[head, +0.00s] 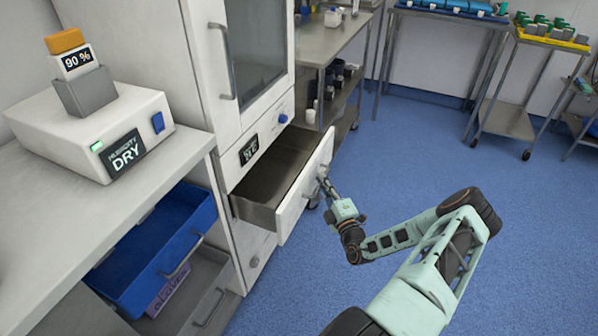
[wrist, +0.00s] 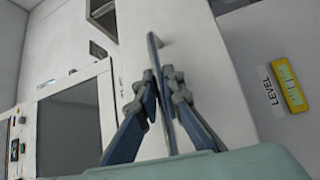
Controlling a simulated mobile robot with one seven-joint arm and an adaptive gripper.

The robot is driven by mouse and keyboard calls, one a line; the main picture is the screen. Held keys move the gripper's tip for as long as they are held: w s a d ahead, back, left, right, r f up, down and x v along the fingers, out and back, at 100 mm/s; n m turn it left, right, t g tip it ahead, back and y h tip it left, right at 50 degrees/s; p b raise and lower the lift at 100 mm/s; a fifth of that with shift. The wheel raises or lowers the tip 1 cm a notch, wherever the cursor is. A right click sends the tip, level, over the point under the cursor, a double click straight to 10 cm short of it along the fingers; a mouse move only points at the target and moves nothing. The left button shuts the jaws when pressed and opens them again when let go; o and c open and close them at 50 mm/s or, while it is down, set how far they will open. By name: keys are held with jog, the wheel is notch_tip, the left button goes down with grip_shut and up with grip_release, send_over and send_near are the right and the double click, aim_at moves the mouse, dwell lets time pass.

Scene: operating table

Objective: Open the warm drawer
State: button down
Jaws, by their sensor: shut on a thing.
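The warm drawer (head: 301,194) is under the tall white cabinet (head: 165,50) and stands pulled well out. The bare part of its grey inside that I see looks empty. My gripper (head: 324,183) is at the outer face of the drawer front. In the wrist view, my gripper (wrist: 160,80) has its two fingers on either side of the thin bar handle (wrist: 165,110), shut on it. The white drawer front (wrist: 205,55) fills the middle of that view. In the head view the handle is mostly hidden by my gripper.
A blue drawer (head: 160,250) stands open under the left counter (head: 50,190), which bears a white device reading DRY (head: 95,130). A steel table (head: 330,40) stands behind the cabinet. The blue floor (head: 420,140) to the right is clear around my arm.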

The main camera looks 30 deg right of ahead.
jog(key=s+d, duration=0.6)
jog(key=s, duration=0.2)
jog(key=shift+d, duration=0.15)
jog(key=c, duration=2.1)
grip_release()
jog(key=shift+s, duration=0.1)
jog(key=s, duration=0.4)
jog(key=s+a+f, duration=0.1)
jog(key=s, duration=0.6)
jog(key=shift+s+a+f, duration=0.3)
jog(key=shift+s, duration=0.05)
